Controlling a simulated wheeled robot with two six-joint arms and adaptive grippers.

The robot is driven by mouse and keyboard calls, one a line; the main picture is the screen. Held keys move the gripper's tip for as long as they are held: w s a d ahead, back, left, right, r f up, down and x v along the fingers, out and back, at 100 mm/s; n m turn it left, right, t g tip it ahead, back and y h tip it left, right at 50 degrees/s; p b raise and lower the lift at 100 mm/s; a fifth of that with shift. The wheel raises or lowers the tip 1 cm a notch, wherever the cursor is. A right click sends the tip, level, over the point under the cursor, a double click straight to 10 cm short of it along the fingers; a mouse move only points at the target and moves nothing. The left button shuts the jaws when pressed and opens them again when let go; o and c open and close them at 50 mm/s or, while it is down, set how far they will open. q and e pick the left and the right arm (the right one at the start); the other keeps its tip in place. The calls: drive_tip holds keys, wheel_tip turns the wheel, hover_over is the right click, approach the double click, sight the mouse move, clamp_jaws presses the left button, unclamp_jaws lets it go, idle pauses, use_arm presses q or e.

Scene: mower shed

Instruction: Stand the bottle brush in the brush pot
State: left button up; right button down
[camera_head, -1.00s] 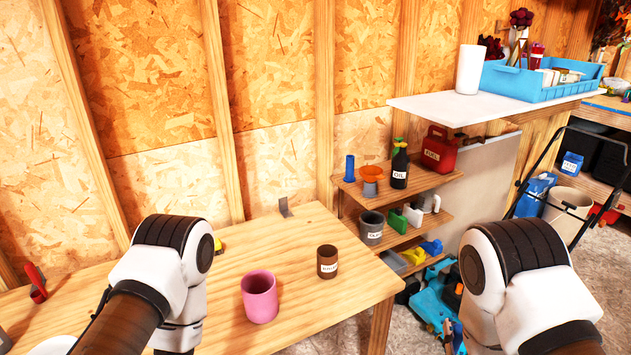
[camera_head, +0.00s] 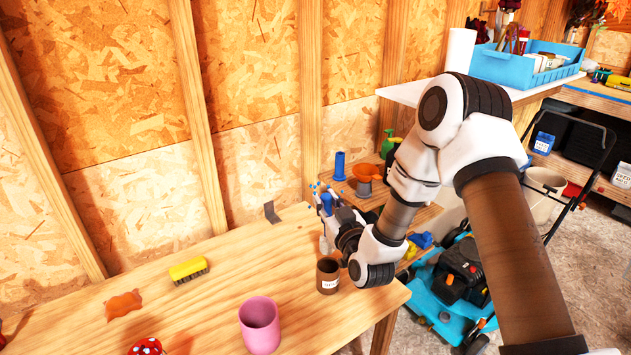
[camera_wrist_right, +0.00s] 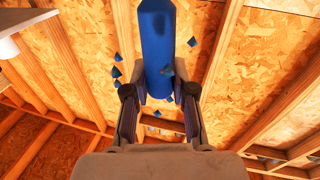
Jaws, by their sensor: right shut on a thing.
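My right gripper (camera_head: 334,208) is shut on the blue bottle brush (camera_head: 326,203), near the right end of the wooden table. In the right wrist view, a thick blue shaft (camera_wrist_right: 157,45) stands between the fingers, with small blue tufts around it. Its lower part is partly hidden by the gripper. A small brown pot with a white label (camera_head: 328,276) stands upright on the table just below the gripper. It looks like the brush pot, but the label is too small to read. The brush is above and apart from the pot's mouth. My left gripper is out of view.
A pink cup (camera_head: 260,325) stands left of the brown pot. A yellow brush (camera_head: 188,270) and an orange piece (camera_head: 124,305) lie further left. A small shelf with a blue cylinder (camera_head: 339,165) and an orange funnel (camera_head: 365,176) is behind my right arm.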

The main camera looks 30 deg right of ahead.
drive_tip(key=shift+w+d+r, duration=0.2)
drive_tip(key=shift+d+r, duration=0.1)
drive_tip(key=shift+d, duration=0.05)
drive_tip(key=shift+s+a+f+b, duration=0.2)
drive_tip(key=shift+s+a+b, duration=0.1)
drive_tip(key=shift+b, duration=0.1)
drive_tip(key=shift+s+f+b, duration=0.15)
drive_tip(key=shift+f+b, duration=0.15)
drive_tip(key=f+b, duration=0.1)
drive_tip(key=f, duration=0.1)
drive_tip(key=f+b, duration=0.2)
drive_tip(key=f, duration=0.1)
drive_tip(key=shift+w+d, duration=0.15)
drive_tip(key=shift+w, duration=0.05)
drive_tip(key=shift+s+f+b, duration=0.1)
drive_tip(key=shift+f+b, duration=0.25)
drive_tip(key=shift+b, duration=0.3)
wheel_tip(320, 180, down, 4)
drive_tip(key=b, duration=0.3)
drive_tip(key=shift+f+b, duration=0.2)
drive_tip(key=shift+b, duration=0.1)
drive_tip(key=c, duration=0.9)
unclamp_jaws()
